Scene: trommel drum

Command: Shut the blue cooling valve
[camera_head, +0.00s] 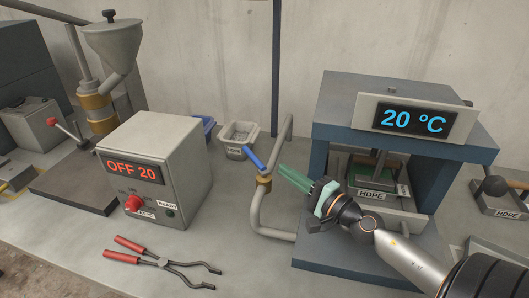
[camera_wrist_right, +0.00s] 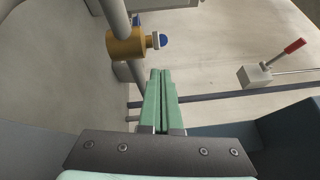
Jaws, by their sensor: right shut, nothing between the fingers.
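The blue valve lever (camera_head: 254,158) sits on a brass valve body (camera_head: 263,184) in a grey pipe, left of the press. In the head view the lever slants up and left, at an angle to the pipe. In the right wrist view the brass body (camera_wrist_right: 124,44) is up and left of the fingers, with a blue round end (camera_wrist_right: 160,40) beside it. My right gripper (camera_head: 283,170) has green fingers, shut and empty. Its tips point at the valve from the right, and a gap shows between tips and lever. My left gripper is out of view.
The blue press (camera_head: 335,125) with a "20 °C" display (camera_head: 411,119) stands right of the pipe. A control box (camera_head: 155,170) reading "OFF 20" stands left. Tongs (camera_head: 165,262) with red handles lie in front. A grey bin (camera_head: 238,151) is behind the pipe.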

